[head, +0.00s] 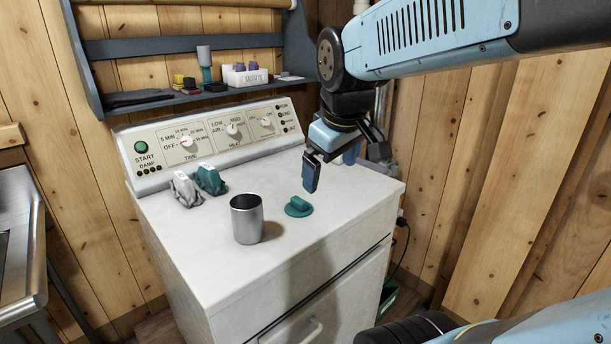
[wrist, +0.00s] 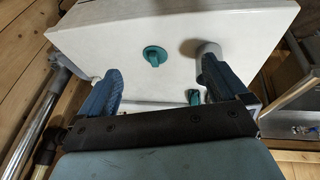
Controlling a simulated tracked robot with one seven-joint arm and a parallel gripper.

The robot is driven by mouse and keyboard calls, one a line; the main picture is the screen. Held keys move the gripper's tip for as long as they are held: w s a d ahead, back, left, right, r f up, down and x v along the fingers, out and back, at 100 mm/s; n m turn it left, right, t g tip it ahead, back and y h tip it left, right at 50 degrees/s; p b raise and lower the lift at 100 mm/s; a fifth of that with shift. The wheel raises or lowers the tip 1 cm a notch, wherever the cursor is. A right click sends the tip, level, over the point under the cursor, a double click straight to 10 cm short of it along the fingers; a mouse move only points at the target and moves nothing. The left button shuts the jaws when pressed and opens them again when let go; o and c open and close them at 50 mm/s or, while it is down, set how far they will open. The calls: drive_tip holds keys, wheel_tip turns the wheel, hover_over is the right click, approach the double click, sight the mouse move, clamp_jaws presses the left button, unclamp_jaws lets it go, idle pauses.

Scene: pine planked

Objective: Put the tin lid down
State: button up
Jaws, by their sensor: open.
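The tin lid (head: 298,207) is a teal disc with a raised grip. It lies on the white dryer top (head: 345,205), to the right of the open metal tin (head: 247,219), and does not touch it. My gripper (head: 332,172) is open and empty above the dryer top, behind and to the right of the lid. In the wrist view the lid (wrist: 155,55) shows beyond the gap between my open fingers (wrist: 160,90), and nothing is between them.
A blue shelf (head: 190,95) with small items hangs above the panel. Bare dryer top lies in front of the lid. A metal sink (head: 20,240) stands at the left.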

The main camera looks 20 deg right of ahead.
drive_tip(key=s+m, duration=0.3)
drive_tip(key=s+m+t, duration=0.1)
drive_tip(key=s, duration=0.1)
drive_tip(key=shift+d+f+m+y, duration=0.25)
drive_tip(key=shift+f+m+y, duration=0.05)
drive_tip(key=shift+f+m, duration=0.1)
idle(1.0)
